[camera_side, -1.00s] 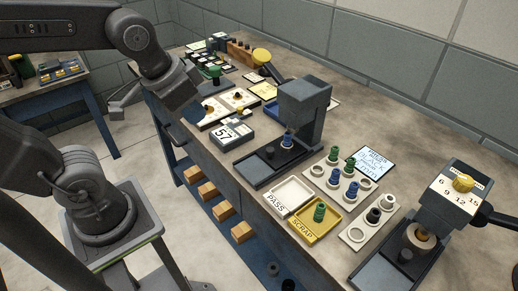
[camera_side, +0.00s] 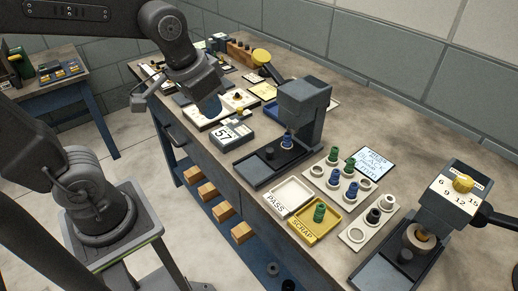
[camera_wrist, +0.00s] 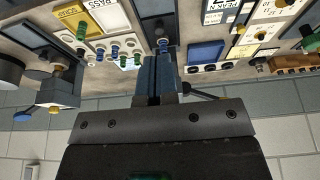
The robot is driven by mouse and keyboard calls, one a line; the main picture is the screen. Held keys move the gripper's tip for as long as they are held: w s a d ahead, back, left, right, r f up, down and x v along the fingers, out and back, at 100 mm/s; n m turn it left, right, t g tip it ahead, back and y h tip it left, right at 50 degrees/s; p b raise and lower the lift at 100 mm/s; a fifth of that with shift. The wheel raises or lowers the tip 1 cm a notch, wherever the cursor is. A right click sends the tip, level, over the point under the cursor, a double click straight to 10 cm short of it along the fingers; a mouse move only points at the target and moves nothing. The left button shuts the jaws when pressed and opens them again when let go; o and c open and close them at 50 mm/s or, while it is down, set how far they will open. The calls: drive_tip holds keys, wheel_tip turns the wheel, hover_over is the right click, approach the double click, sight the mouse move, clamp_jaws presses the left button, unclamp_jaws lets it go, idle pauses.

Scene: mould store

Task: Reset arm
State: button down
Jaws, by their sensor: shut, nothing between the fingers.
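My gripper (camera_side: 211,104) hangs over the left part of the long bench in the side view, above the white cards and behind the block marked 57. Its blue-grey fingers are shut with nothing between them. In the wrist view my gripper (camera_wrist: 157,66) points toward the bench, fingers together.
A grey press (camera_side: 302,115) stands right of my gripper. A white PASS tray (camera_side: 290,190) and a yellow SCRAP tray (camera_side: 335,221) with a green piece lie in front. A block marked 57 (camera_side: 231,134) is close by. A dial press (camera_side: 445,195) stands far right.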

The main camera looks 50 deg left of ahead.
drive_tip(key=w+d+f+g, duration=0.2)
drive_tip(key=w+f+g, duration=0.2)
drive_tip(key=w+f, duration=0.55)
drive_tip(key=f, duration=0.2)
drive_tip(key=w+f, duration=0.1)
drive_tip(key=f, duration=0.3)
drive_tip(key=shift+w+a+f, duration=0.15)
drive_tip(key=shift+w+f, duration=0.1)
drive_tip(key=shift+w, duration=0.15)
drive_tip(key=shift+f, duration=0.2)
drive_tip(key=shift+s+f, duration=0.15)
drive_tip(key=shift+s, duration=0.05)
idle(1.0)
drive_tip(key=shift+w, duration=0.65)
drive_tip(key=shift+s+r, duration=1.15)
